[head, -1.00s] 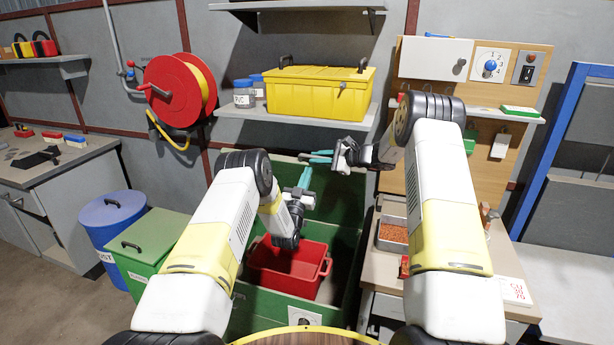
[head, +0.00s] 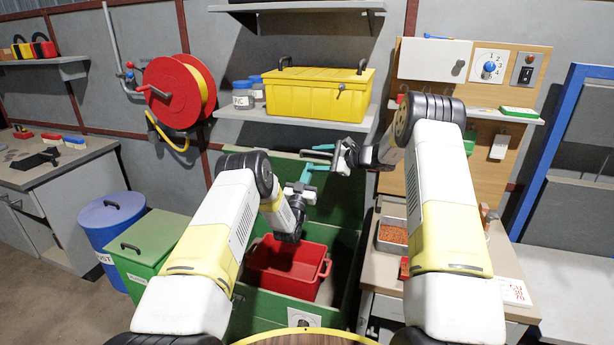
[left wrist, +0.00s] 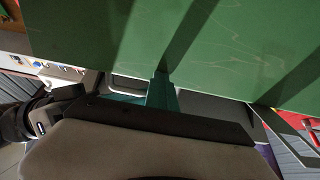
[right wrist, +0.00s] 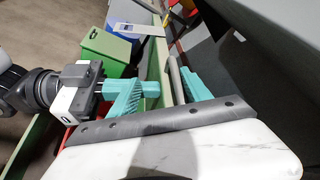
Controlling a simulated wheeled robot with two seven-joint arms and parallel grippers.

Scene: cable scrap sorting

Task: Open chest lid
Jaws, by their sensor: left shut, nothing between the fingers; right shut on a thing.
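The green chest (head: 265,308) stands in front of me, with a red crate (head: 288,268) inside. Its lid (head: 335,205) is raised behind the opening. My right gripper (head: 319,157) is at the lid's upper edge. In the right wrist view its teal fingers (right wrist: 170,92) are on either side of a grey bar (right wrist: 172,80), which looks like the lid's handle. My left gripper (head: 306,173) is shut and empty in front of the lid, left of and below the right one. In the left wrist view its teal fingers (left wrist: 162,90) are close to the green lid surface (left wrist: 170,40).
A shelf with a yellow box (head: 315,95) and jars is above the lid. A red hose reel (head: 175,88) hangs at left. A blue drum (head: 112,225) and smaller green bin (head: 150,240) stand left of the chest. A workbench with a tray (head: 392,238) is at right.

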